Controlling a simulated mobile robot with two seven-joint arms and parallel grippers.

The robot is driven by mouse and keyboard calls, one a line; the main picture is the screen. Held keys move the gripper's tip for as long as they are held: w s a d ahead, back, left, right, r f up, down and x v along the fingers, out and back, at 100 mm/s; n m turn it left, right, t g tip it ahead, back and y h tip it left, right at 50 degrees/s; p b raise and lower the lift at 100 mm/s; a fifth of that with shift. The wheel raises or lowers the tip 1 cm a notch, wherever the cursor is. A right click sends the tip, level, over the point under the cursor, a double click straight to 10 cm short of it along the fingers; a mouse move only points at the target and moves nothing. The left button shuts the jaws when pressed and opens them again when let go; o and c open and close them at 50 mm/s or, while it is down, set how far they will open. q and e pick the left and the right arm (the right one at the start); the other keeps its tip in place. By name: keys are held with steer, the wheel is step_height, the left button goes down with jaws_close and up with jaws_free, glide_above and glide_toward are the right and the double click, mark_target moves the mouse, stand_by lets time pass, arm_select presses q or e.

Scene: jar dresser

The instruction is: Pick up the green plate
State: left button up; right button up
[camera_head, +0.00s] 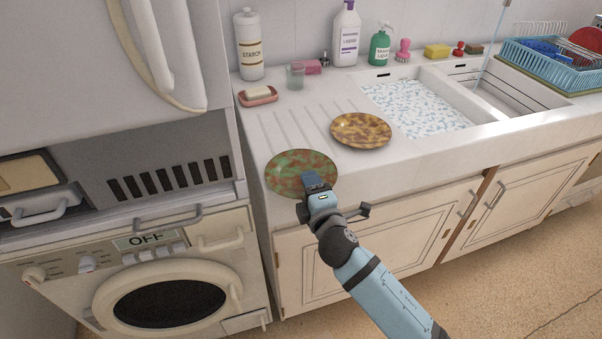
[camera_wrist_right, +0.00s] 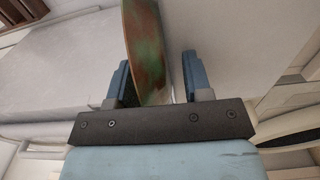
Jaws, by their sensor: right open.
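The green plate (camera_head: 290,168), mottled green and reddish brown, is at the front left edge of the counter. My right gripper (camera_head: 312,178) is at the plate's near rim and covers a small part of it. In the right wrist view the plate (camera_wrist_right: 146,50) reaches edge-on into the gap between the two fingers of my right gripper (camera_wrist_right: 155,78). My left gripper does not show.
A yellow-brown plate (camera_head: 361,130) lies to the right on the counter (camera_head: 240,108). A soap dish (camera_head: 258,97) and bottles stand behind. The sink (camera_head: 415,105) is at the right. A washing machine (camera_head: 140,265) stands at the left.

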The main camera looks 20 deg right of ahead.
jaws_close()
